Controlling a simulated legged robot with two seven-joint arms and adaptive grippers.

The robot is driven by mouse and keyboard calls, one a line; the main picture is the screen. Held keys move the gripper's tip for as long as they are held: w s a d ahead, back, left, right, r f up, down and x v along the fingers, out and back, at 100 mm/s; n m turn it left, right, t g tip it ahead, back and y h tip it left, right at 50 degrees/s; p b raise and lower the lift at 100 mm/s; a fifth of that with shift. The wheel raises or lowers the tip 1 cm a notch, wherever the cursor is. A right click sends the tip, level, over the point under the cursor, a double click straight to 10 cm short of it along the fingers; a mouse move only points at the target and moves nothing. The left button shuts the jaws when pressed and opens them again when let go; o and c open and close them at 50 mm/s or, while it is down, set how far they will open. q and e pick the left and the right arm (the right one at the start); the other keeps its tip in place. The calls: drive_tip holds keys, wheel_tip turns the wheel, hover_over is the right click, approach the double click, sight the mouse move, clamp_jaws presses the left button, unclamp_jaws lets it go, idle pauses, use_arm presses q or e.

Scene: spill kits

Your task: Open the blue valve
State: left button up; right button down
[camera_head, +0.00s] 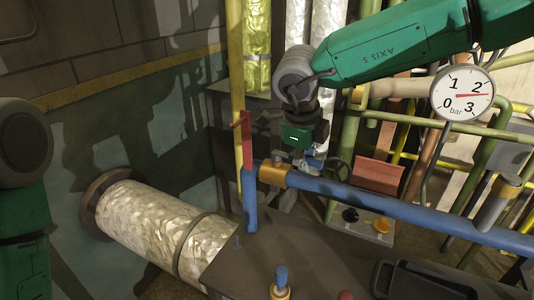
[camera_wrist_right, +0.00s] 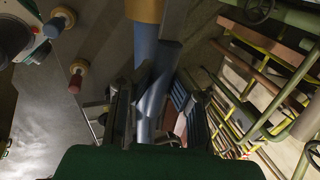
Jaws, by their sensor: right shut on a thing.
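A blue pipe (camera_head: 400,208) runs across the right half of the head view, with a brass-coloured collar (camera_head: 272,173) near its left end. In the right wrist view the pipe (camera_wrist_right: 147,45) comes down from the collar (camera_wrist_right: 145,9). A blue lever (camera_wrist_right: 157,88) lies at a slant against the pipe there. My right gripper (camera_wrist_right: 150,108) is shut on this lever, one finger on each side. In the head view my right gripper (camera_head: 308,160) hangs above the pipe, just right of the collar, and hides most of the lever. My left arm shows at the left edge, its gripper out of view.
A red handle (camera_head: 246,146) stands upright left of the collar. A pressure gauge (camera_head: 463,93) hangs at the upper right near green and yellow pipes. A foil-wrapped pipe (camera_head: 150,222) lies at the left. A small blue-topped fitting (camera_head: 281,281) stands at the front.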

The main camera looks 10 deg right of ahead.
drive_tip(key=shift+w+d, duration=0.15)
drive_tip(key=shift+d, duration=0.05)
drive_tip(key=shift+w+d+r+n+p, duration=0.2)
drive_tip(key=shift+n+p, duration=0.2)
drive_tip(key=shift+p, duration=0.25)
drive_tip(key=c, duration=1.6)
unclamp_jaws()
drive_tip(key=shift+f, duration=0.2)
